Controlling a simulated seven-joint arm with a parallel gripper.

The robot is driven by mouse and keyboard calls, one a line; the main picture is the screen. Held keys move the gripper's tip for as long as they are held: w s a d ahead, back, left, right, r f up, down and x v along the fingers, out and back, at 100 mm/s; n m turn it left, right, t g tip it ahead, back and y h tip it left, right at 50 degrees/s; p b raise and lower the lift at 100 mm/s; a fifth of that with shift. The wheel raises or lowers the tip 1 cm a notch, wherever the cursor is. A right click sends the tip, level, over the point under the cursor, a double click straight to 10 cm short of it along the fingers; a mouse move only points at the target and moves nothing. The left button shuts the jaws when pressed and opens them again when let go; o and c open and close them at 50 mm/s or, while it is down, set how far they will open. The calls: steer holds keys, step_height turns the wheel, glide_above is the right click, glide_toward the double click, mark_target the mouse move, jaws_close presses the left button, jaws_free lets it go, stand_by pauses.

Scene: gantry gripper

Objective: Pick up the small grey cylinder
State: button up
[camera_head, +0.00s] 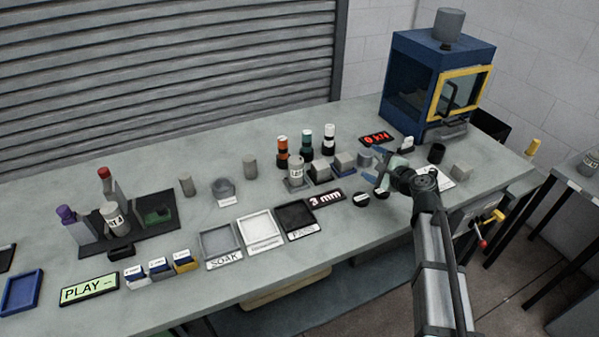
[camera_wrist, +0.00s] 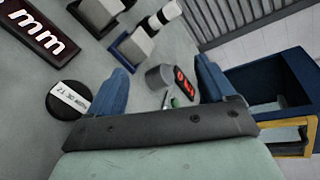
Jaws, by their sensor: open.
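A small grey cylinder (camera_wrist: 158,77) stands upright on the bench and shows between my two blue fingers in the wrist view. It appears in the head view as a short grey cylinder (camera_head: 365,160) just beyond my gripper (camera_head: 376,174). My gripper, also in the wrist view (camera_wrist: 162,70), is open and empty. Its fingers lie to either side of the cylinder in the picture; I cannot tell how far short of it they are. Other upright grey cylinders stand farther left, one (camera_head: 186,184) beside the black tray and another (camera_head: 250,167) near the bench's middle.
A round black labelled disc (camera_wrist: 69,99) lies by my left finger in the wrist view. A red-lit display (camera_head: 376,138) sits behind the cylinder. Grey blocks in holders (camera_head: 345,162) stand left of it. A blue cabinet (camera_head: 440,75) stands at the back right.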

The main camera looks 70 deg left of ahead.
mark_target(293, 163)
steer(key=s+f+m+y, duration=0.1)
steer(key=s+m, duration=0.2)
steer(key=s, duration=0.2)
steer(key=s+a+f+m+y, duration=0.1)
steer(key=s+f+m, duration=0.1)
steer(key=s+m, duration=0.2)
steer(key=s+f+m+g+y, duration=0.1)
steer(key=s+m, duration=0.2)
steer(key=s, duration=0.5)
steer(key=shift+s+a+f+m, duration=0.1)
steer(key=shift+a+f+m, duration=0.1)
steer(key=shift+a+m, duration=0.1)
steer(key=shift+s+f+m, duration=0.2)
steer(key=shift+s+m, duration=0.35)
steer(key=shift+m, duration=0.05)
steer(key=a, duration=0.4)
steer(key=s+a, duration=0.1)
steer(key=a, duration=0.8)
steer(key=shift+s+a, duration=0.2)
steer(key=shift+a, duration=0.2)
steer(key=c, duration=1.4)
